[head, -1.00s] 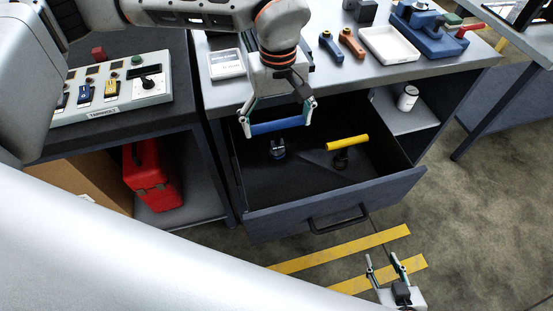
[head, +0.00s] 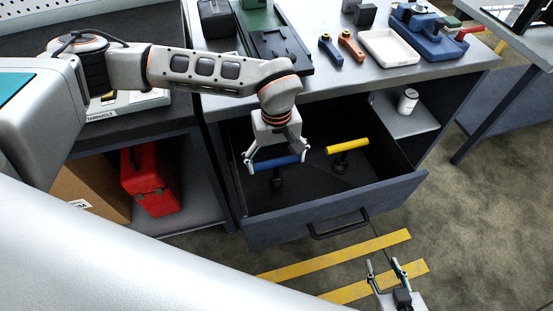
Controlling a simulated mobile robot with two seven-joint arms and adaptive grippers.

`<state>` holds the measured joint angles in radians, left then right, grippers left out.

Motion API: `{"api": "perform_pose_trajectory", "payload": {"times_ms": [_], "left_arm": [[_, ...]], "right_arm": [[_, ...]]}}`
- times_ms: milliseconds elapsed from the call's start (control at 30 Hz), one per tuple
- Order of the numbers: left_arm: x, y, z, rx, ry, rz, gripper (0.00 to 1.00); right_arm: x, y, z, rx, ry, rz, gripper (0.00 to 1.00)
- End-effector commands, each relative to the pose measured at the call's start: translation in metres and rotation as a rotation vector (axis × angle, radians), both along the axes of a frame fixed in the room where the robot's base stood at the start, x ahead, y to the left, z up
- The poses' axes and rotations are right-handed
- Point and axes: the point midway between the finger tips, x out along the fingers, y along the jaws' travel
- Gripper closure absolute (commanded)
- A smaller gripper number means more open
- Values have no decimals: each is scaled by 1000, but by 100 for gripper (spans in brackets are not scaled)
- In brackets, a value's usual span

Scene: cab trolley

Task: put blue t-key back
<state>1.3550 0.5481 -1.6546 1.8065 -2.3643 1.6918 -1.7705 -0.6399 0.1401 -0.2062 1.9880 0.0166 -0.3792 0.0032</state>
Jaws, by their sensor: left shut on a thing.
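The blue t-key (head: 277,163) has a horizontal blue bar and a dark socket end below it. It is in or just above the left part of the open drawer (head: 304,218); I cannot tell whether its foot touches the drawer floor. My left gripper (head: 275,162) reaches down over the drawer and is shut on the blue bar, its fingers at the bar's two ends. A yellow t-key (head: 347,145) stands upright in the drawer to the right. My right gripper (head: 383,264) is low at the bottom right, empty, with its fingers apart.
The bench top above the drawer holds a white tray (head: 390,46), a blue vise-like block (head: 424,25), blue and orange handles and a dark green-backed case. A red case (head: 150,178) sits on the lower left shelf. A white can (head: 407,101) stands on the right shelf.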

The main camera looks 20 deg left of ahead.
Motion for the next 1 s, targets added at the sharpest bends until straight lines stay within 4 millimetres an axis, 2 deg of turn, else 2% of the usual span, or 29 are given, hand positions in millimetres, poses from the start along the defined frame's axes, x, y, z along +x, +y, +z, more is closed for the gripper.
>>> {"api": "perform_pose_trajectory", "payload": {"times_ms": [267, 300, 367, 633, 733, 867, 1000], "left_arm": [[1, 0, -1, 0, -1, 0, 53], [0, 0, -2, 1, -1, 0, 12], [0, 0, -1, 0, -1, 0, 0], [0, 0, 0, 0, -1, 0, 0], [1, 0, 6, -1, -4, -1, 0], [2, 0, 26, -1, -6, 0, 0], [2, 0, 56, -1, -8, -1, 0]], "right_arm": [[1, 0, 1, 0, -3, 0, 60], [1, 0, 1, 0, -3, -1, 60], [1, 0, 1, 0, -3, -1, 60], [2, 0, 2, 0, -3, -1, 60], [2, 0, 3, 0, -4, -1, 60], [2, 0, 4, 1, -4, -2, 60], [1, 0, 5, 4, -2, -2, 60]]}}
